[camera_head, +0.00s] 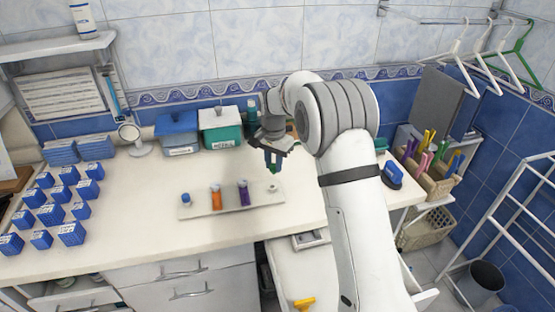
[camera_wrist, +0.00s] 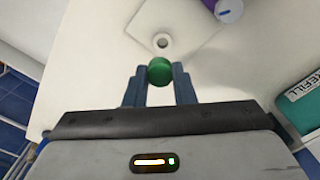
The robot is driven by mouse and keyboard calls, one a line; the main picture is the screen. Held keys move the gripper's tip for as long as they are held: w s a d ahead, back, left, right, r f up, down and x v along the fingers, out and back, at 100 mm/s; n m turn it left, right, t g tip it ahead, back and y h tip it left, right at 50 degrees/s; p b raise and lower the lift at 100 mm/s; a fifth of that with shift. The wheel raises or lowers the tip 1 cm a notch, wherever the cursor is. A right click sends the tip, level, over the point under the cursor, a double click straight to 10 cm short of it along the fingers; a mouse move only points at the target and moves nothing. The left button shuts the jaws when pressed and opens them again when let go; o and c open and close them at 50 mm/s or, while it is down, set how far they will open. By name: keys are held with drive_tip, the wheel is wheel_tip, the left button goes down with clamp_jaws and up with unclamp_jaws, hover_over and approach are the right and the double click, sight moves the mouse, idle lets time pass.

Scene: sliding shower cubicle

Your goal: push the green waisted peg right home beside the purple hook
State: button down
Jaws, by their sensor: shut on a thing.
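My gripper (camera_head: 273,160) is shut on the green waisted peg (camera_head: 273,168), held above the right end of the pale board (camera_head: 225,210). In the wrist view the peg's round green top (camera_wrist: 160,69) sits between the two blue fingers of my gripper (camera_wrist: 160,80); its lower part is hidden. An empty ringed socket (camera_wrist: 163,41) shows just beyond the peg, apart from it in that picture. The purple hook (camera_head: 243,191) stands on the board left of the socket; part of it shows at the wrist view's top edge (camera_wrist: 228,9).
An orange peg (camera_head: 216,197) and a small blue piece (camera_head: 186,199) stand farther left on the board. Blue and green lidded boxes (camera_head: 220,128) stand behind. Several blue boxes (camera_head: 50,213) sit at the left. The counter in front of the board is clear.

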drive_tip(key=shift+s+a+f+b, duration=0.1)
drive_tip(key=shift+a+f+b, duration=0.05)
drive_tip(key=shift+f+b, duration=0.4)
drive_tip(key=shift+a+f+b, duration=0.15)
drive_tip(key=shift+f+b, duration=0.15)
drive_tip(key=shift+f, duration=0.45)
drive_tip(key=shift+f+b, duration=0.8)
drive_tip(key=shift+f, duration=0.65)
drive_tip(key=c, duration=1.8)
unclamp_jaws()
drive_tip(key=shift+f, duration=0.1)
clamp_jaws()
